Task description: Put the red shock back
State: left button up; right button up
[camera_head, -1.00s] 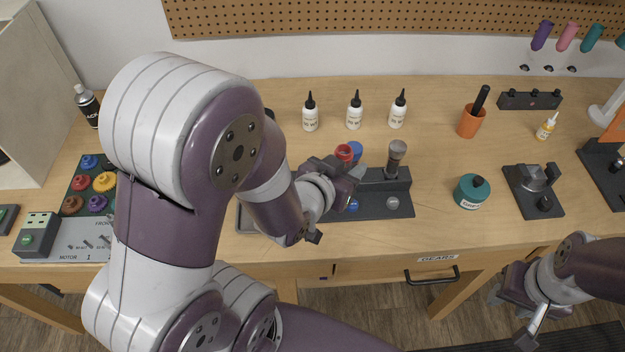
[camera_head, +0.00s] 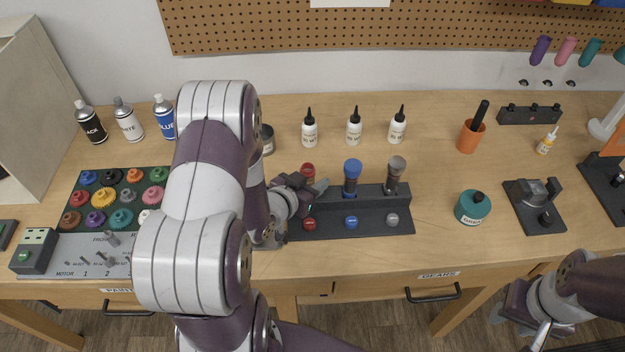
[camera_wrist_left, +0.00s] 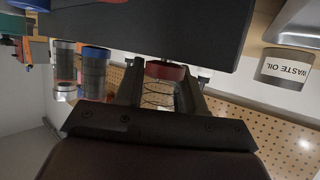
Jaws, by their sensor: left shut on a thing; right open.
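My left gripper (camera_head: 306,187) is shut on the red shock, whose red top (camera_head: 308,170) shows above the fingers. It is at the red-marked left place of the dark rack (camera_head: 380,223). In the left wrist view, the fingers (camera_wrist_left: 163,92) flank the shock's spring, and its red collar (camera_wrist_left: 165,70) is close to the rack. I cannot tell whether it is seated. The blue shock (camera_head: 352,175) and grey shock (camera_head: 395,175) stand upright in the rack to the right. My right gripper (camera_head: 540,325) is open and empty at the lower right, in front of the table.
Several white bottles (camera_head: 354,128) stand behind the rack. A teal jar (camera_head: 472,207) and an orange cup (camera_head: 470,136) are to its right. A gear tray (camera_head: 100,200) and spray cans (camera_head: 127,120) are left. The waste oil container (camera_wrist_left: 285,65) shows in the left wrist view.

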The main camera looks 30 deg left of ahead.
pick_arm(q)
jog(key=shift+s, duration=0.1)
jog(key=shift+f, duration=0.15)
jog(key=o, duration=1.2)
jog(key=shift+c, duration=0.2)
